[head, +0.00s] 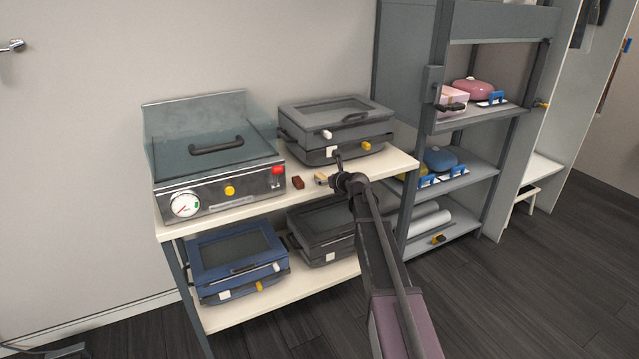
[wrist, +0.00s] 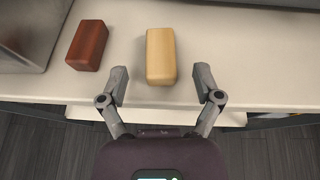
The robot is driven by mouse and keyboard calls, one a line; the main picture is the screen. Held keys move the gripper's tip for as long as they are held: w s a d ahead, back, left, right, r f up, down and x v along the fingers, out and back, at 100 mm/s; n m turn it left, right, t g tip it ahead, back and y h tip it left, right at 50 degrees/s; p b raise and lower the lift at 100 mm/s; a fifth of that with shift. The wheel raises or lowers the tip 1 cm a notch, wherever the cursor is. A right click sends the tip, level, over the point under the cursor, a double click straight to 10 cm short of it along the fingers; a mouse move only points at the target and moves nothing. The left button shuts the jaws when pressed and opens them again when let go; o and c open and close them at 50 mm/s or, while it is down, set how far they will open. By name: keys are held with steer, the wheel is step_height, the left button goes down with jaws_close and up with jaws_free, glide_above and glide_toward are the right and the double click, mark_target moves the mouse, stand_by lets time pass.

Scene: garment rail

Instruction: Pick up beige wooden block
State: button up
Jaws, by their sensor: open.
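The beige wooden block (wrist: 160,57) lies on the white tabletop near its front edge. In the wrist view it sits just ahead of the gap between my open fingers, roughly centred. My gripper (wrist: 161,84) is open and empty, with one fingertip to each side of the block's near end and clear of it. In the head view my gripper (head: 341,170) is at the front edge of the table, and the beige block (head: 320,179) shows as a small piece just left of it, partly hidden by the gripper.
A red-brown block (wrist: 87,45) lies left of the beige one. A metal appliance with a glass lid (head: 213,150) stands left and a dark grey case (head: 335,128) behind. A blue case (head: 237,262) is on the lower shelf. A grey shelf unit (head: 412,95) stands right.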

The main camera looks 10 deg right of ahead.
steer(key=shift+x, duration=1.1)
steer(key=c, duration=1)
